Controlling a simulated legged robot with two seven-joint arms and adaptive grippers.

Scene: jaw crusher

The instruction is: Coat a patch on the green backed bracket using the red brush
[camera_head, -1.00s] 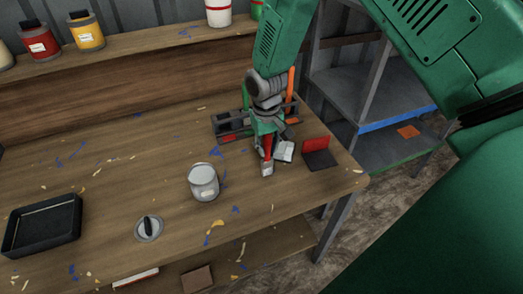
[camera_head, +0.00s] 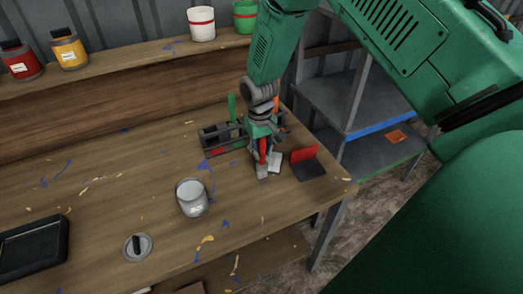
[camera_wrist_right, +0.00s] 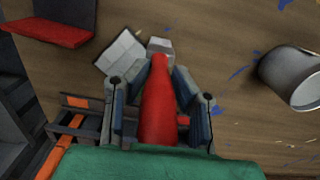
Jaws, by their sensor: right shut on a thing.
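My right gripper (camera_head: 262,152) is shut on the red brush (camera_head: 263,149), which points down with its pale grey head just above or at the table; I cannot tell if it touches. In the right wrist view the red handle (camera_wrist_right: 158,105) lies between the fingers (camera_wrist_right: 160,98). A pale grey-white plate (camera_head: 275,162) is right beside the brush head, and it also shows in the wrist view (camera_wrist_right: 122,53). A bracket with a red back (camera_head: 304,153) and dark base stands to its right. I see no green back on any bracket. My left gripper is out of view.
A dark tool rack (camera_head: 210,139) with green and orange handles stands behind the gripper. An open can (camera_head: 192,198), a lid with a knob (camera_head: 137,247) and a black tray (camera_head: 62,245) are to the left. Paint pots line the back shelf.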

